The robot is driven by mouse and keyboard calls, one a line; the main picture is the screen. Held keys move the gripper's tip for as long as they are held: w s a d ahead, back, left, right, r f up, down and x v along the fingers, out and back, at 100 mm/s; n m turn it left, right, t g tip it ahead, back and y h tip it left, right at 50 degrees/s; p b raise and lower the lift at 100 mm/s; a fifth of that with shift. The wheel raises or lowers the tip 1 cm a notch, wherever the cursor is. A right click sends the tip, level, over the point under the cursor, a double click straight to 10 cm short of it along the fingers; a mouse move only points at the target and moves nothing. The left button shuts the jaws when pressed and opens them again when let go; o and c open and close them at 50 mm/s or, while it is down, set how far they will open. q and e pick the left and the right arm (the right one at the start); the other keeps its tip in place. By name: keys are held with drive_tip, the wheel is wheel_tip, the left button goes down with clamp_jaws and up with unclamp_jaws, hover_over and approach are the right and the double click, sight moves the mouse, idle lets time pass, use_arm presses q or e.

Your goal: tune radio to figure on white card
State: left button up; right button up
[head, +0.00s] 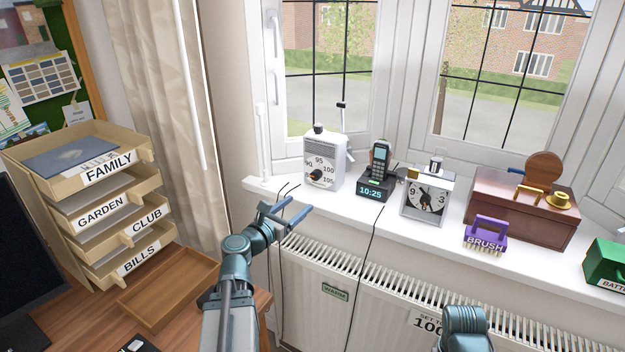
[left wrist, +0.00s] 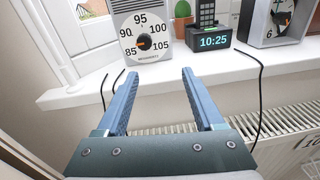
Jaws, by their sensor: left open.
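The white radio (head: 336,149) stands upright on the windowsill, its round dial marked 85 to 105. Its dark knob (left wrist: 148,42) has an orange mark on its lower left side, roughly toward 85. In the head view my left gripper (head: 298,205) is open and empty, in front of and below the radio, apart from it. In the left wrist view its two blue fingers (left wrist: 165,98) point at the sill below the dial. The white card (head: 437,324) on the radiator reads "SET T…" and "100", partly hidden by my right arm. My right gripper is not visible.
Right of the radio stand a phone on a clock base (head: 373,187) reading 10:25, an analogue clock (head: 427,200), a purple brush (head: 485,235) and a wooden box (head: 510,205). Black cables hang over the sill. Labelled trays (head: 60,210) stand at left.

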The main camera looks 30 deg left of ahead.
sight(314, 178)
use_arm(q)
drive_tip(key=w, duration=0.4)
drive_tip(key=w+a+n, duration=0.1)
drive_tip(key=w, duration=0.3)
drive_tip(key=w+a+r+n+y, duration=0.1)
drive_tip(key=w, duration=0.4)
drive_tip(key=shift+w, duration=0.1)
drive_tip(key=shift+c, duration=0.2)
clamp_jaws()
